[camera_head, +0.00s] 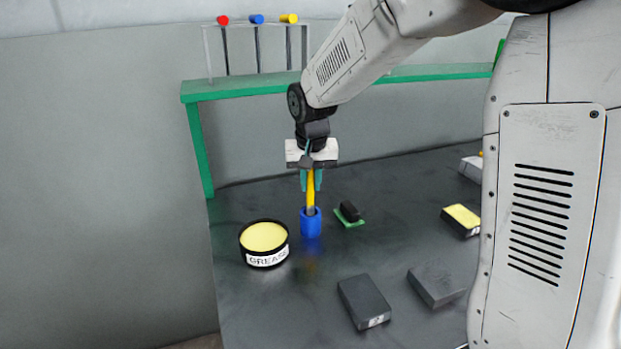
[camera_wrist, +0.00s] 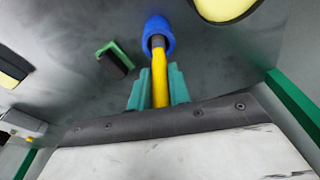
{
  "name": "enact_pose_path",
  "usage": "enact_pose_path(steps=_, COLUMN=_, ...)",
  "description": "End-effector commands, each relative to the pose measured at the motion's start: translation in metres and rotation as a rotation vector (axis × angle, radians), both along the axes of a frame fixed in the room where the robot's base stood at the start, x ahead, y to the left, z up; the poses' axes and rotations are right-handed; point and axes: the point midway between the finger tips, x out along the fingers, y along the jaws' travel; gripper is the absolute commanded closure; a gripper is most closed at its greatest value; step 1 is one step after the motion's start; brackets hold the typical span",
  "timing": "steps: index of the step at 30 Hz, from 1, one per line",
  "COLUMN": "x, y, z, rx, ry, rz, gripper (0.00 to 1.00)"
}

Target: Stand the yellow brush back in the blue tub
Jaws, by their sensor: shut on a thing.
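The yellow brush (camera_head: 310,188) is upright between the fingers of my gripper (camera_head: 311,182). Its dark lower end is at the mouth of the blue tub (camera_head: 311,224) and seems to reach into it; how deep I cannot tell. In the wrist view the yellow handle (camera_wrist: 159,80) runs between the two teal fingers (camera_wrist: 158,90), and its dark end overlaps the opening of the blue tub (camera_wrist: 158,30). My gripper is shut on the handle, above the tub. The tub stands upright on the dark table (camera_head: 260,310).
A grease tin (camera_head: 264,244) stands left of the tub. A black block on a green base (camera_head: 349,214) is close on the right. Dark boxes (camera_head: 364,301) lie in front, and a yellow-topped block (camera_head: 461,220) is farther right. A green shelf (camera_head: 235,89) runs behind.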

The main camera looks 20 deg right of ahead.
Motion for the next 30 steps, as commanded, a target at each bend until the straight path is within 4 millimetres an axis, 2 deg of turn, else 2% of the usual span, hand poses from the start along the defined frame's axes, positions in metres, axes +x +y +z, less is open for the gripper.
enact_pose_path(steps=29, x=0.000, y=0.000, z=-0.025, rx=0.000, ry=0.001, rz=0.000, gripper=1.00)
enact_pose_path(steps=30, x=0.000, y=0.000, z=-0.025, rx=0.000, ry=0.001, rz=0.000, gripper=0.79)
